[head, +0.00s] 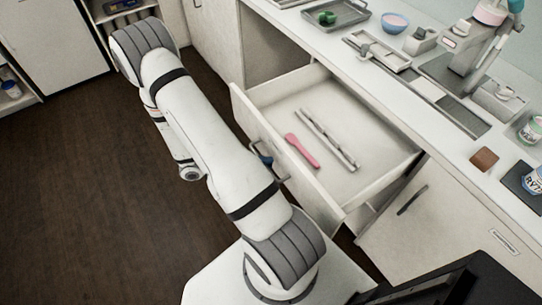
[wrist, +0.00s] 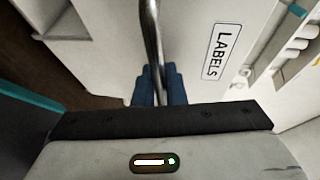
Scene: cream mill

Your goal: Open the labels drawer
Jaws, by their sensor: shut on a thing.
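The labels drawer (head: 375,178) stands pulled out from the counter in the head view, with its inside in plain sight. A pink spatula-like tool (head: 301,150) and a pair of metal tongs (head: 328,139) lie in it. In the wrist view the drawer front (wrist: 195,60) carries a LABELS plate (wrist: 216,52) and a metal bar handle (wrist: 152,40). My gripper (wrist: 158,88), with blue fingertips, is shut on the handle. In the head view my arm hides most of the gripper; a bit of blue shows at the drawer front.
The counter above holds a grey tray (head: 336,14) with a green item, a blue bowl (head: 394,22) and a mixer-like machine (head: 478,45). A cupboard door with a dark handle (head: 412,200) is right of the drawer. Dark floor (head: 100,170) lies open at left.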

